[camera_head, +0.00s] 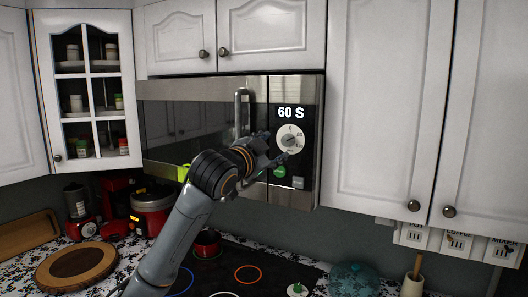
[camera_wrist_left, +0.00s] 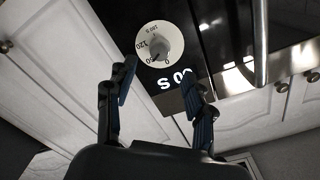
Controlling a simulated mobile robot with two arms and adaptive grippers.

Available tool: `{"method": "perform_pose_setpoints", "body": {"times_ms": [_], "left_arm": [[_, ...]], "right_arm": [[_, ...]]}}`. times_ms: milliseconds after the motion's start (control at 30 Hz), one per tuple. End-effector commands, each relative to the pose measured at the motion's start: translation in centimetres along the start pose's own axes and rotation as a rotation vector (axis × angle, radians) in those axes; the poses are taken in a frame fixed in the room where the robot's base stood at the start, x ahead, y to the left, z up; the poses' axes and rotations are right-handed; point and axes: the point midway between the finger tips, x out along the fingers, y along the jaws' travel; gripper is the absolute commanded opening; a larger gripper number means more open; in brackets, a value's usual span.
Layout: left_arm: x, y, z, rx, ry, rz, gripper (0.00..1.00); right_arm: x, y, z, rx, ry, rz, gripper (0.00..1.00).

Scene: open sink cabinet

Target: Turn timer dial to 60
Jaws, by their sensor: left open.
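The round white timer dial (camera_head: 290,138) is on the control panel (camera_head: 308,165) at the right of the microwave. The display above it reads "60 S" (camera_head: 290,112). My left gripper (camera_head: 271,147) is open just left of and below the dial, with its fingers pointing toward the panel. In the left wrist view the dial (camera_wrist_left: 160,44), with its grey knob, lies beyond the open fingers (camera_wrist_left: 160,88). The fingers appear apart from the knob, with nothing between them. One finger partly covers the display there. My right gripper is not in view.
A vertical microwave handle (camera_head: 241,112) stands left of the panel. A green button (camera_head: 279,172) and a grey button (camera_head: 298,182) are below the dial. White cabinets (camera_head: 385,95) flank the microwave. A dark cooktop (camera_head: 270,268) and a red pot (camera_head: 207,243) are below.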

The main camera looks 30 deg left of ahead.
Motion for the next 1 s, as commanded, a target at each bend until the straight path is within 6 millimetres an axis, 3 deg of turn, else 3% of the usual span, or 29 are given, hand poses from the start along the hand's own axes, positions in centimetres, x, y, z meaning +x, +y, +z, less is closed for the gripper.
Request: {"method": "perform_pose_setpoints", "body": {"times_ms": [100,300,867,1000], "left_arm": [[-2.1,0.0,0.0,0.003,0.001,-0.002,0.53],[-4.0,0.0,0.0,0.001,0.001,-0.001,0.53],[-4.2,0.0,0.0,0.0,0.0,0.0,0.53],[-4.0,1.8,1.1,-0.007,-0.02,0.027,0.53]], "right_arm": [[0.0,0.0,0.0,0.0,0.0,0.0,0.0],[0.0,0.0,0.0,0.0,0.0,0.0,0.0],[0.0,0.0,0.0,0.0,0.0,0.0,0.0],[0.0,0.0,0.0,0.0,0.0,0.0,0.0]]}}
